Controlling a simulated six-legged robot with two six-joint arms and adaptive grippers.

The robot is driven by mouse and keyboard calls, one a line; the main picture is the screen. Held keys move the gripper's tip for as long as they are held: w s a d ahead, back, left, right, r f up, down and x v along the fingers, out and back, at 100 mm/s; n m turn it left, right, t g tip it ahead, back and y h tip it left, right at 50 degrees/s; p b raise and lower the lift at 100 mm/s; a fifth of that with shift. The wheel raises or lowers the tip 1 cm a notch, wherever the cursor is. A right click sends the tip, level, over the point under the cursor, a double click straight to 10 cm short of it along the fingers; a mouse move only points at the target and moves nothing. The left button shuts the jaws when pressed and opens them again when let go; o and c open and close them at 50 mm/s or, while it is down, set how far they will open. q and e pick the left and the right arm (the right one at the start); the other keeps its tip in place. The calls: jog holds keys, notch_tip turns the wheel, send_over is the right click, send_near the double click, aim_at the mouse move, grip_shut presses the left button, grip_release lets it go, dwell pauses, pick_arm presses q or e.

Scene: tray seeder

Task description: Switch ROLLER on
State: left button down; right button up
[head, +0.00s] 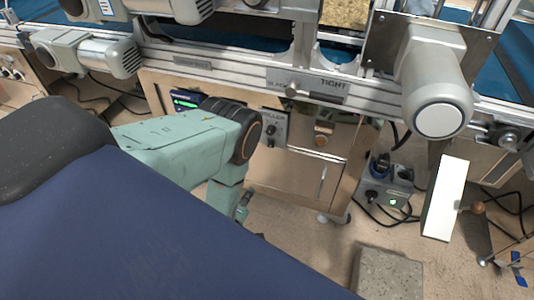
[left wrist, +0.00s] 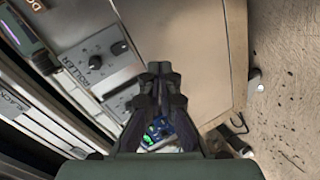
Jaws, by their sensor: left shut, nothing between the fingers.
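The ROLLER control panel (head: 273,127) is a small grey plate on the front of the machine's cabinet, with dark knobs on it. It also shows in the left wrist view (left wrist: 80,76), left of the fingers, with its label running sideways. One knob (left wrist: 95,62) sits near the lettering and another knob (left wrist: 119,47) sits at the panel's edge. My left gripper (left wrist: 160,70) is shut and empty, apart from the panel and to its right in that view. In the head view the left gripper (head: 242,207) hangs below the panel, partly hidden by my arm. My right gripper is not in view.
A rail with a SLACK/TIGHT label (head: 333,83) runs above the panel. A large grey motor (head: 436,72) sticks out at the right. A lit display (head: 186,98) is left of the panel. A socket box (head: 388,187) with cables and a stone block (head: 390,274) are on the floor.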

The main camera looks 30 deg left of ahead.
pick_arm(q)
jog(key=shift+w+a+r+n+t, duration=0.1)
jog(key=shift+w+r+n+t, duration=0.3)
jog(key=shift+r+n, duration=0.3)
jog(key=shift+w+d+r+n+t, duration=0.1)
jog(key=shift+w+r+n+t, duration=0.3)
jog(key=shift+r+n, duration=0.3)
jog(key=shift+w+a+r+n+t, duration=0.1)
jog(key=shift+w+r+n+t, duration=0.25)
jog(key=shift+r+n, duration=0.35)
jog(key=shift+f+y, duration=0.1)
jog(key=shift+y, duration=0.2)
jog(key=b, duration=0.6)
send_near(271, 143)
jog(key=w+a+f, duration=0.1)
jog(key=w+f, duration=0.1)
jog(key=w, duration=0.4)
jog(key=shift+w+a+f, duration=0.15)
jog(key=shift+a+f, duration=0.15)
jog(key=shift+a, duration=0.1)
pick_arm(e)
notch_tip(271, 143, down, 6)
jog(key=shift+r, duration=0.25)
pick_arm(q)
jog(key=shift+p, duration=0.35)
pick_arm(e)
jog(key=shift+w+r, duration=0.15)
